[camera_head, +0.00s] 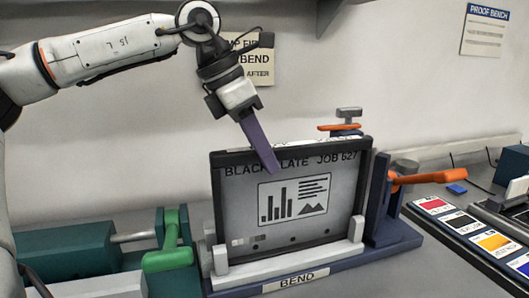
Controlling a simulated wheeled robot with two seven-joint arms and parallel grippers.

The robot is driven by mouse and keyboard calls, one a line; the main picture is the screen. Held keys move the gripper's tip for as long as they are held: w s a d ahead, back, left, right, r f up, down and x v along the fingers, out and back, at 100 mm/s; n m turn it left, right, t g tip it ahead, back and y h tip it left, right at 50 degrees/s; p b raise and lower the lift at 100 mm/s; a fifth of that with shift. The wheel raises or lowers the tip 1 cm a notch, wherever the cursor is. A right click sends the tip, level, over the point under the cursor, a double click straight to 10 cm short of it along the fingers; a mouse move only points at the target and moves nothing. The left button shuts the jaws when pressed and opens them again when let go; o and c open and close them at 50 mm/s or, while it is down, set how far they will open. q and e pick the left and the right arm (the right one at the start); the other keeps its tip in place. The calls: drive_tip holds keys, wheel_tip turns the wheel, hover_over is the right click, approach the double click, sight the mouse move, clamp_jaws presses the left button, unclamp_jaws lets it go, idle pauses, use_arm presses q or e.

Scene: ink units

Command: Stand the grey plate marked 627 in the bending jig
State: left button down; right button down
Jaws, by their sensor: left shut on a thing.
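My left gripper (272,166) comes down from above. One long purple finger lies across the plate's upper front, and the other finger is hidden. It is shut on the plate near the top edge. My right gripper is not in view.
A green clamp (169,245) stands left of the jig. An orange lever (428,177) sticks out to the right, above a tray of coloured cards (461,222). An orange-handled clamp (341,127) shows behind the plate. A sign (484,30) hangs on the wall.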

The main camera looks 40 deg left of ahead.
use_arm(q)
drive_tip(key=c, duration=1.5)
unclamp_jaws()
drive_tip(key=shift+c, duration=0.2)
drive_tip(key=shift+f, duration=0.1)
drive_tip(key=v, duration=0.9)
drive_tip(key=shift+s+r+p, duration=0.1)
drive_tip(key=shift+r+p, duration=0.2)
drive_tip(key=shift+s+a+r, duration=0.1)
drive_tip(key=shift+s+r, duration=0.05)
drive_tip(key=shift+r, duration=0.2)
drive_tip(key=shift+r, duration=0.1)
wheel_tip(320, 180, up, 5)
drive_tip(key=p, duration=0.5)
